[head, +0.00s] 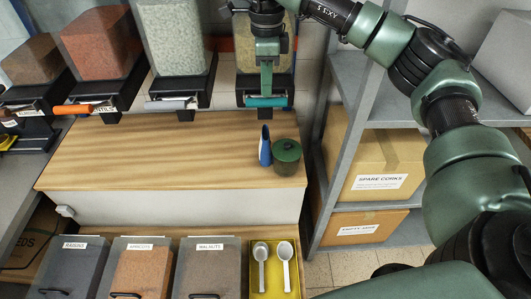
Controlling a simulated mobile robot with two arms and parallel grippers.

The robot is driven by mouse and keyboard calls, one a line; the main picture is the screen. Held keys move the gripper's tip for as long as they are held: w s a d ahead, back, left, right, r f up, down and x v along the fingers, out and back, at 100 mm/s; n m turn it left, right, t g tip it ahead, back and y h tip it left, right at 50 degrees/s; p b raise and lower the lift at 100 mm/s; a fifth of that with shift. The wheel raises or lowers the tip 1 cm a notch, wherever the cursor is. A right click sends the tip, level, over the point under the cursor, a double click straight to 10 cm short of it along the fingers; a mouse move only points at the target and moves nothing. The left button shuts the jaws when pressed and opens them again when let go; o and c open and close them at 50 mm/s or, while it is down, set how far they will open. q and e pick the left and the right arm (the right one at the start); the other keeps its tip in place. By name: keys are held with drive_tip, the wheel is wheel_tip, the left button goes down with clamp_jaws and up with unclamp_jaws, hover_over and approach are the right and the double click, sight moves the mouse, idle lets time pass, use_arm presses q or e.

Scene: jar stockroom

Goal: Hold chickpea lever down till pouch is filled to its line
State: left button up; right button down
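The dispenser at the right end of the row holds pale tan grains behind my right arm, probably the chickpeas; its label is hidden. Its teal lever (280,101) sticks out at the front. My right gripper (266,92) reaches down over this lever, with the fingertips at or just above it; contact is unclear. The fingers show as one narrow green bar, so their opening is unclear. A narrow blue item (265,147), perhaps the pouch, stands upright on the wooden counter below the lever. Its fill and line cannot be seen. My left gripper is out of view.
Other dispensers have a grey lever (172,105) and an orange lever (84,109). A yellow tray (274,284) with two scoops lies in front. A grey shelf (342,155) with boxes stands right. The counter's left (140,160) is clear.

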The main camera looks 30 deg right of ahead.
sight(266, 99)
drive_tip(key=shift+f, duration=0.1)
drive_tip(key=shift+s+f+b, duration=0.1)
drive_tip(key=shift+f+b, duration=2.2)
drive_tip(key=shift+f, duration=1.2)
drive_tip(key=shift+r, duration=0.15)
idle(2.0)
drive_tip(key=shift+r+p, duration=1.15)
drive_tip(key=shift+r, duration=0.2)
drive_tip(key=shift+f, duration=0.15)
idle(0.7)
